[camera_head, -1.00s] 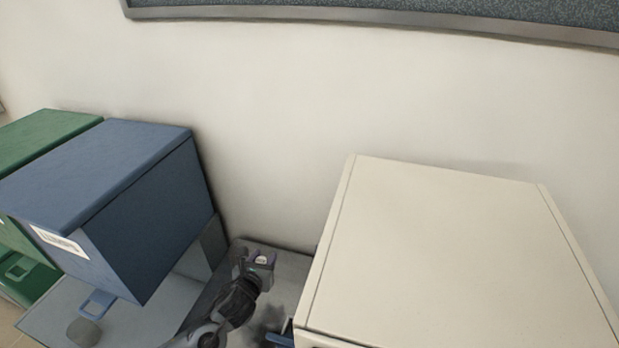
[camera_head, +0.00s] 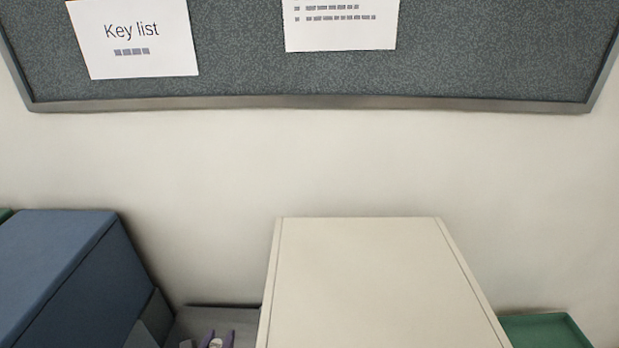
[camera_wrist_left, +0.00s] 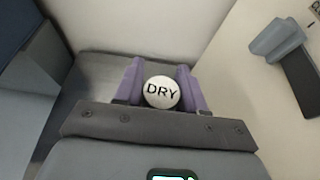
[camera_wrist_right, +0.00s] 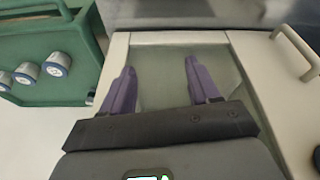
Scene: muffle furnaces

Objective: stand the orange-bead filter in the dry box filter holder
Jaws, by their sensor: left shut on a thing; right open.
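My left gripper (camera_head: 216,340) shows at the bottom edge of the head view, between the blue box and the cream box. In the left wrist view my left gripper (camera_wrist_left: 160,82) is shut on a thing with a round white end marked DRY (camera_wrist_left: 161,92). The rest of that thing is hidden, and no orange beads show. My right gripper (camera_wrist_right: 157,75) is open and empty in the right wrist view, over a pale green panel (camera_wrist_right: 180,70) in a cream frame. I cannot pick out the filter holder.
The blue box (camera_head: 60,265) stands left and the large cream box (camera_head: 365,280) stands centre right. A green tray-like thing (camera_head: 543,330) lies right of it. A green unit with knobs (camera_wrist_right: 50,65) and a cream handle (camera_wrist_right: 297,52) flank the right gripper. A pinboard (camera_head: 240,50) hangs behind.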

